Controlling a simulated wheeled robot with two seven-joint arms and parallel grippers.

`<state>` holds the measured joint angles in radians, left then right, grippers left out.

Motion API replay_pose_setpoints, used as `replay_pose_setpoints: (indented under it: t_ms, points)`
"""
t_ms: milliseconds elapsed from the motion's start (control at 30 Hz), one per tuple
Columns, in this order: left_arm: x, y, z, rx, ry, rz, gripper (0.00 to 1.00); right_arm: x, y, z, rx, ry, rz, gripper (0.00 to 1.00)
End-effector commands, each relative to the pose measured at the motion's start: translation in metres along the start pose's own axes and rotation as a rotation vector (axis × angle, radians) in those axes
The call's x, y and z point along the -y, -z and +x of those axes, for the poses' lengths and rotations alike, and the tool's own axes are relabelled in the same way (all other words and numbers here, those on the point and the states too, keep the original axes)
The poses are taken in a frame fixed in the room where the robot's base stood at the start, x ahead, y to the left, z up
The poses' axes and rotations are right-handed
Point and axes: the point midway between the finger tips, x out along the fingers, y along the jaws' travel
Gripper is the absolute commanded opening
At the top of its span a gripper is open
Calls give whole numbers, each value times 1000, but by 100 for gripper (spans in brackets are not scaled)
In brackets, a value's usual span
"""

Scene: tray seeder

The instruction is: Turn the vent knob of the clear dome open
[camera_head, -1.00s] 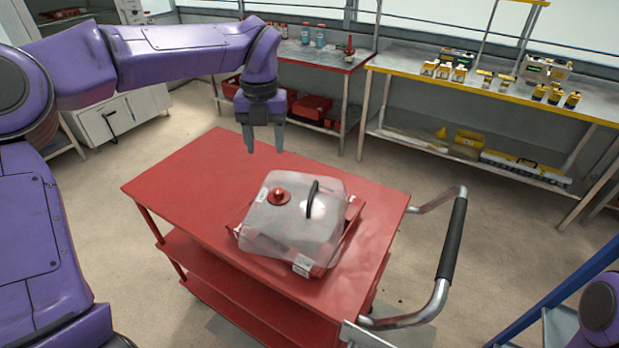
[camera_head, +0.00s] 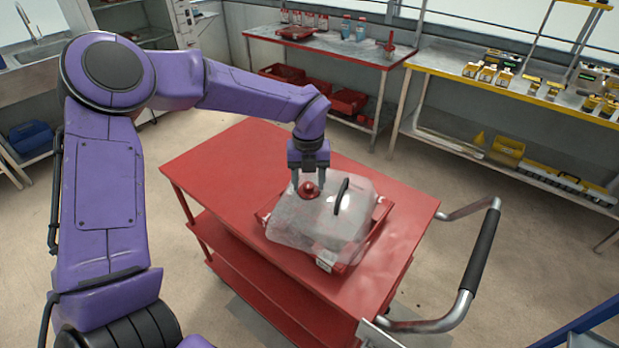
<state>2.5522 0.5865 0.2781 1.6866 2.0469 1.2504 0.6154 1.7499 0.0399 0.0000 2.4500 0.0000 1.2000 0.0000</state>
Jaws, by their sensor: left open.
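The clear dome (camera_head: 318,228) sits over a red tray (camera_head: 377,222) on the red cart. Its red round vent knob (camera_head: 308,190) is on top, toward the back left of the dome. A black handle (camera_head: 342,196) stands up on the dome to the right of the knob. My left gripper (camera_head: 309,183) points down at the knob, open, with one finger on each side of it. I cannot tell whether the fingers touch the knob. My right gripper is not in view.
The red cart (camera_head: 222,165) has a free top left of the dome and a push handle (camera_head: 480,255) at its right. Benches with bottles and yellow items (camera_head: 508,150) stand along the back. Open floor surrounds the cart.

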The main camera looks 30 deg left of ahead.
Motion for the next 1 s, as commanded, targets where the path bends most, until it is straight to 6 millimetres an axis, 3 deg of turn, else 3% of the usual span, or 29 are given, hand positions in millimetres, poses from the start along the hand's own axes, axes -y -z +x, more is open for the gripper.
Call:
replay_pose_setpoints:
  t_ms: [167, 333, 367, 700, 933, 967, 1000]
  points:
    - [0, 0, 0, 0, 0, 0, 54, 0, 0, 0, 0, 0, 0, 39]
    - [0, 0, 0, 0, 0, 0, 2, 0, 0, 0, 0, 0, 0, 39]
    - [0, 0, 0, 0, 0, 0, 0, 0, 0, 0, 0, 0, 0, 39]
    - [0, 0, 0, -2, 0, 141, 0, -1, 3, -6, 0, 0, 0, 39]
    - [0, 0, 0, 0, -1, 144, 0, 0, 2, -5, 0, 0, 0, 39]
    - [0, 0, 0, 0, -1, 144, 38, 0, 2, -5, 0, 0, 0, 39]
    - [0, 0, 0, 0, -1, 143, 51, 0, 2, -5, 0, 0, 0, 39]
